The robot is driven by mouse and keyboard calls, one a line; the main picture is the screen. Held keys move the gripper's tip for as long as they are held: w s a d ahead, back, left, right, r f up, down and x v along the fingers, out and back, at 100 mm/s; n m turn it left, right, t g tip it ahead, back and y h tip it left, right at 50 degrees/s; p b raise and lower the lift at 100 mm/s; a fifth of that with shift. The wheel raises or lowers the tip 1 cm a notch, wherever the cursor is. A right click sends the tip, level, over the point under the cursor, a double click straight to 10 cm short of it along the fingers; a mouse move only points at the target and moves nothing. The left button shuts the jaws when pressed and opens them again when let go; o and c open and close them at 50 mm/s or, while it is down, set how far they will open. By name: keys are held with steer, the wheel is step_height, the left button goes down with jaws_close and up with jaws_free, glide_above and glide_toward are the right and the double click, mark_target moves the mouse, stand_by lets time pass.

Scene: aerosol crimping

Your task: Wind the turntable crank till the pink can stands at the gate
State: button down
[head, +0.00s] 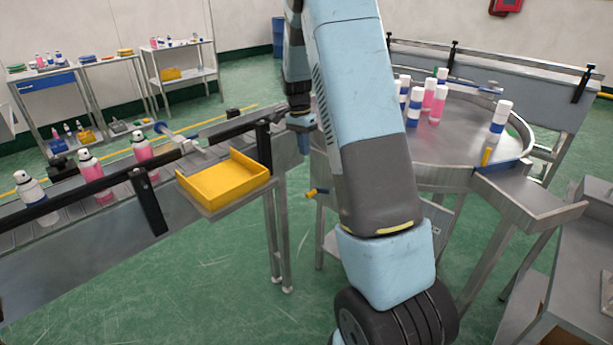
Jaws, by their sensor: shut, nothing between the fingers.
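The round metal turntable (455,145) stands at the right with several capped cans on it. Two pink cans (438,105) stand close together left of its middle, beside blue-and-white cans (414,107). A lone blue-and-white can (499,120) stands at the right, near the yellow post (487,156) and blue piece at the rim's outlet, which looks like the gate. A small yellow-and-blue handle (314,192), seemingly the crank, sticks out left below the turntable. My gripper (303,150) is shut and empty, above and slightly left of the handle. My arm hides the turntable's left side.
A conveyor (60,235) with pink and white cans runs along the left. A yellow tray (224,180) sits at its right end, left of my gripper. A metal chute (530,195) leaves the turntable at the right. Green floor shows between the conveyor and turntable.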

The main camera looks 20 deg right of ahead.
glide_toward(324, 192)
steer(key=a+f, duration=0.1)
steer(key=f, duration=0.1)
steer(key=w+a+f, duration=0.1)
steer(key=f, duration=0.2)
steer(key=w+a+f, duration=0.1)
steer(key=f, duration=0.1)
steer(key=shift+a+f, duration=0.25)
steer(key=shift+a, duration=0.1)
steer(key=shift+a+f, duration=0.1)
steer(key=shift+a, duration=0.1)
